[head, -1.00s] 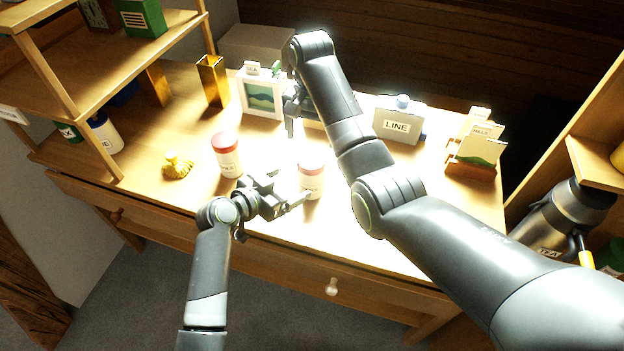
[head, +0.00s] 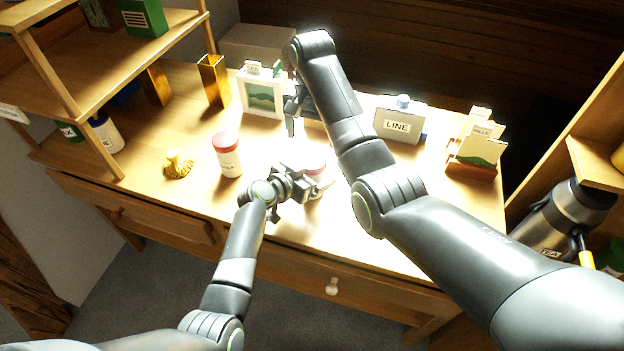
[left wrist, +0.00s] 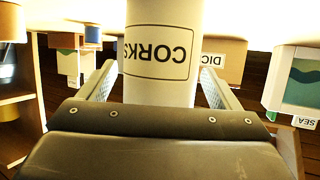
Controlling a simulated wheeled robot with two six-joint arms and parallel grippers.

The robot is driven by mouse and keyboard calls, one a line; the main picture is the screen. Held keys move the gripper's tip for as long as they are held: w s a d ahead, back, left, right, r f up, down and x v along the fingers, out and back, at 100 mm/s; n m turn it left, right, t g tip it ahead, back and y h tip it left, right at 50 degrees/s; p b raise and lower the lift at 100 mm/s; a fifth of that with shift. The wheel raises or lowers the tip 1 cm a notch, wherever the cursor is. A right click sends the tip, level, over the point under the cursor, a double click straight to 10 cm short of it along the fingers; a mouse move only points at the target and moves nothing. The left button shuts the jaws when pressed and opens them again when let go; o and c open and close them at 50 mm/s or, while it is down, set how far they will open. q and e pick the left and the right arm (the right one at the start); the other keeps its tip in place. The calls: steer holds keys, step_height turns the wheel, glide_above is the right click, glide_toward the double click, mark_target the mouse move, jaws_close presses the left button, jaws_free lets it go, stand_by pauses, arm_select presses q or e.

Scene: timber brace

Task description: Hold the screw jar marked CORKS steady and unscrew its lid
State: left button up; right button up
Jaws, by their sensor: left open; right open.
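The screw jar marked CORKS (left wrist: 162,45) is white and fills the upper middle of the left wrist view, its label upside down there. My left gripper (head: 318,187) is open, with one finger on each side of the jar; in the left wrist view a gap shows beside the fingers. My right gripper (head: 291,127) is open and empty, pointing down above the table behind the jar, partly hidden by its own arm.
Another red-lidded white jar (head: 227,156) stands to the left, beside a yellow figure (head: 178,164). A picture frame (head: 262,94), a grey LINE box (head: 397,124) and a card holder (head: 475,152) stand along the back. The front table strip is mostly clear.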

mark_target(312, 159)
arm_select(q)
steer(key=shift+c, duration=0.4)
steer(key=c, duration=1.7)
jaws_close()
arm_select(e)
steer(key=shift+m, duration=0.3)
steer(key=m, duration=0.3)
steer(key=shift+f+m, duration=0.45)
steer(key=shift+m, duration=0.05)
steer(key=shift+f, duration=3.55)
steer(key=c, duration=1)
steer(key=n, duration=0.7)
